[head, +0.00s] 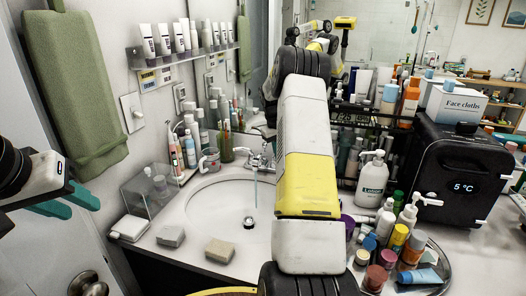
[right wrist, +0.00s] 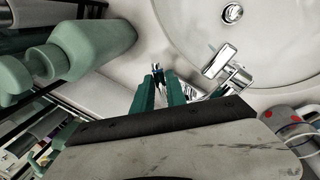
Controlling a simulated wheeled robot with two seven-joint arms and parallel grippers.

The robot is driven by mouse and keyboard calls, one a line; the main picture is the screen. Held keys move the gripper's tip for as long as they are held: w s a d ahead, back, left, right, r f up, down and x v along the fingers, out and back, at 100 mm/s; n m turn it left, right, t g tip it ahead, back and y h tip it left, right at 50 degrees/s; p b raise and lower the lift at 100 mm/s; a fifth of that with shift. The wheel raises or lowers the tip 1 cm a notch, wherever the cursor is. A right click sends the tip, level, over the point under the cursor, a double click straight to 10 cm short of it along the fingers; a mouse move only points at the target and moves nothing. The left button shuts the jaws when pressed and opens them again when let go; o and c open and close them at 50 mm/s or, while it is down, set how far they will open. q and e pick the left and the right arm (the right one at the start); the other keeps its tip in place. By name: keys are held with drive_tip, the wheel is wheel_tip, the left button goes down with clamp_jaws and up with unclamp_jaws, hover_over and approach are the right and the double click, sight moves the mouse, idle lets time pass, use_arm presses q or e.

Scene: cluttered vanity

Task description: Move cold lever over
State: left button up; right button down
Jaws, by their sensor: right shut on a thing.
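The chrome faucet (head: 258,158) stands at the back of the white sink, and a thin stream of water falls from its spout. In the right wrist view the spout (right wrist: 219,61) points over the basin. My right gripper (right wrist: 159,82) has its teal fingers close together on a chrome lever (right wrist: 157,68) beside the spout, which appears to be the cold lever. The fingers partly hide it. In the head view my right arm covers that lever and gripper. My left gripper (head: 70,203) is open and empty at the left edge, away from the sink.
The sink basin (head: 215,205) has soap bars (head: 220,250) along its front rim. A pump bottle (head: 372,180) and a crowded tray of small bottles stand right of my arm. A black box (head: 455,185) reads 5 °C. Cups and brushes stand left of the faucet.

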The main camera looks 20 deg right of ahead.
drive_tip(key=shift+a+m, duration=0.2)
drive_tip(key=shift+m, duration=0.2)
drive_tip(key=c, duration=1.3)
unclamp_jaws()
drive_tip(key=shift+c, duration=0.2)
drive_tip(key=shift+r, duration=0.1)
wheel_tip(320, 180, up, 8)
drive_tip(key=a, duration=0.1)
drive_tip(key=shift+a+f, duration=0.2)
